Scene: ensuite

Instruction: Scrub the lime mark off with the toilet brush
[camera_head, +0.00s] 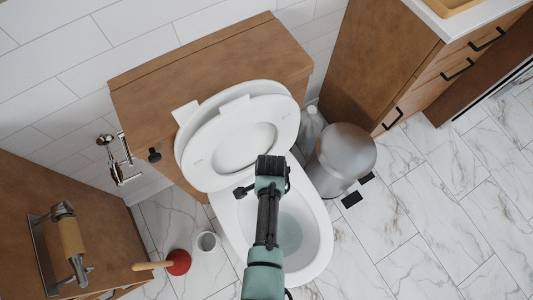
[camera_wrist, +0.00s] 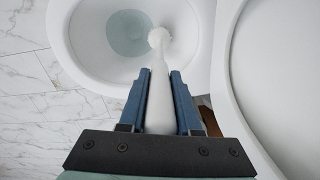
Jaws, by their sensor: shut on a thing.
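My gripper (camera_wrist: 160,76), with blue fingers, is shut on the white toilet brush (camera_wrist: 157,50) in the wrist view. The brush's rounded white end points away from me into the toilet bowl (camera_wrist: 82,68), over the inner wall beside the water. I cannot tell whether it touches the wall. In the head view the toilet (camera_head: 322,232) has its lid and seat raised, and my arm reaches over the bowl. The arm hides the brush there. I cannot make out a lime mark in either view.
A white cup-like holder (camera_head: 207,242) and a red plunger (camera_head: 178,262) stand left of the toilet. A grey bin (camera_head: 343,155) and a pale bottle (camera_head: 309,127) stand to its right. Wooden cabinets (camera_head: 372,60) flank both sides. Marble floor is clear at lower right.

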